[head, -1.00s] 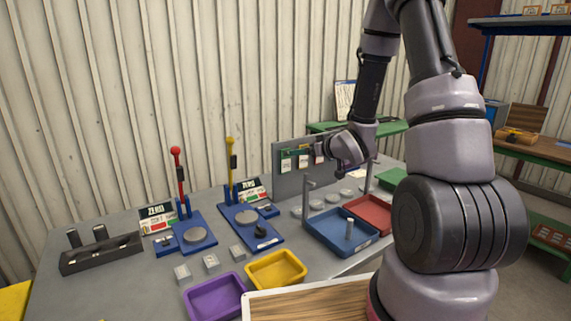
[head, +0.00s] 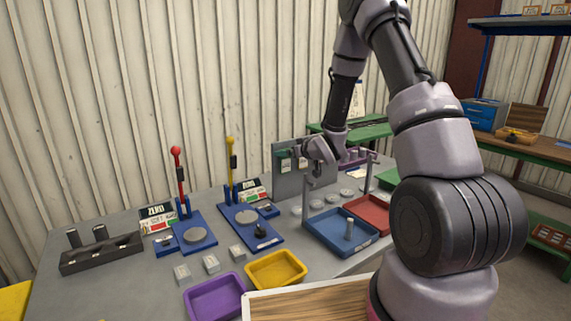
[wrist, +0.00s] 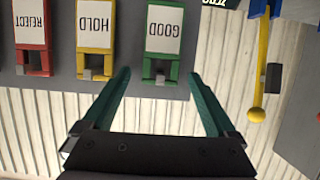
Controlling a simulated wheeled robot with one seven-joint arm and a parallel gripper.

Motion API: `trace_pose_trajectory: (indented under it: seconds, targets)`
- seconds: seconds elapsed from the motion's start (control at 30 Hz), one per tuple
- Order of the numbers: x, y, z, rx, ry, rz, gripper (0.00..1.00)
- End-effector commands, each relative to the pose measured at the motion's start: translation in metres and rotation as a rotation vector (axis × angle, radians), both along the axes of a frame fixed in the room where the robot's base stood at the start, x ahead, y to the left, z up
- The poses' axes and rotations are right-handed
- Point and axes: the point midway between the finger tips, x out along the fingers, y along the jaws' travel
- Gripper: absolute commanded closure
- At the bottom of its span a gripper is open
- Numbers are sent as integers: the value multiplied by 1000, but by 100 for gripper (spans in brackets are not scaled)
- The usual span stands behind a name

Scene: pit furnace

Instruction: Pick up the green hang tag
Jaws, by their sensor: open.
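The green hang tag (wrist: 163,38), with a white label reading GOOD, hangs on the grey board. It appears upside down in the wrist view, beyond the fingertips and between their lines. In the head view, the tag (head: 285,165) is at the board's left side, partly hidden by my gripper (head: 283,154). My gripper (wrist: 160,74) is open, its two teal fingers apart with nothing between them. A yellow HOLD tag (wrist: 96,25) and a red REJECT tag (wrist: 31,35) hang beside the green one.
A press with a yellow lever (head: 230,160) stands left of the board, and its yellow knob (wrist: 256,115) shows in the wrist view. A grey stand (head: 307,205) and blue tray (head: 338,232) are in front of the board.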

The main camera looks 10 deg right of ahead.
Motion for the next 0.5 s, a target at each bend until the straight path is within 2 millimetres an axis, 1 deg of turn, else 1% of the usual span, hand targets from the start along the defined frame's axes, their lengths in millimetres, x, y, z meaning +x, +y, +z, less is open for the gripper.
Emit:
trace_pose_trajectory:
  seconds: [0.17, 0.2, 0.27, 0.3, 0.37, 0.4, 0.43, 0.5]
  targets:
    - [0, 0, 0, 0, 1, 0, 7]
    - [0, 0, 0, 0, 1, 0, 15]
    - [0, 0, 0, 0, 0, 0, 38]
    - [0, 0, 0, 0, 0, 0, 53]
    - [0, 0, 0, 0, 0, 0, 76]
    - [0, 0, 0, 0, 0, 0, 92]
    - [0, 0, 0, 0, 0, 0, 100]
    - [0, 0, 0, 0, 0, 0, 100]
